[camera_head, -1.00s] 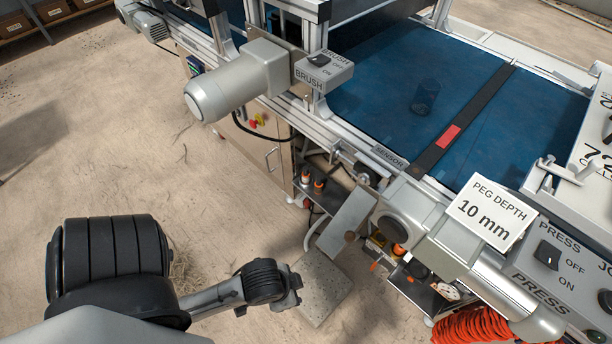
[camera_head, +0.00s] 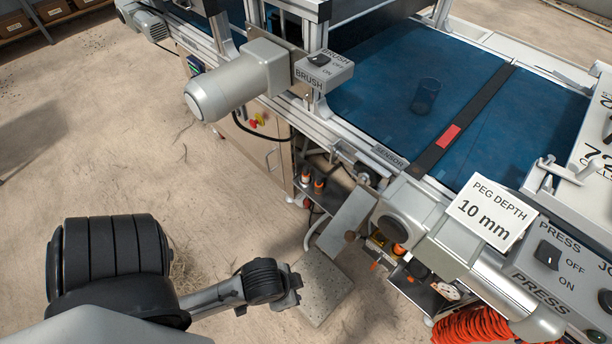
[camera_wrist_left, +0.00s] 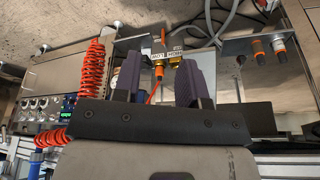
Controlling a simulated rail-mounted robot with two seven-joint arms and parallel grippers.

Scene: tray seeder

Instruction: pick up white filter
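I cannot make out a white filter for certain in either view. A small pale round part (camera_head: 446,291) sits low under the machine in the head view, and it looks more like a gauge face. In the left wrist view my left gripper (camera_wrist_left: 158,75) has its two dark fingers spread apart, with nothing visibly held. Beyond the fingers are a white label plate (camera_wrist_left: 167,55) and brass-coloured fittings with an orange-tipped part (camera_wrist_left: 159,72). In the head view my left arm reaches in from the lower left, and its fingers cannot be made out. My right gripper is not in view.
The blue conveyor belt (camera_head: 385,80) carries a dark translucent cup-like shape (camera_head: 426,96). A grey motor (camera_head: 235,82), PEG DEPTH sign (camera_head: 489,212) and PRESS switch box (camera_head: 560,262) line the machine's near edge. A red coiled hose (camera_head: 475,326) hangs below. Open floor lies left.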

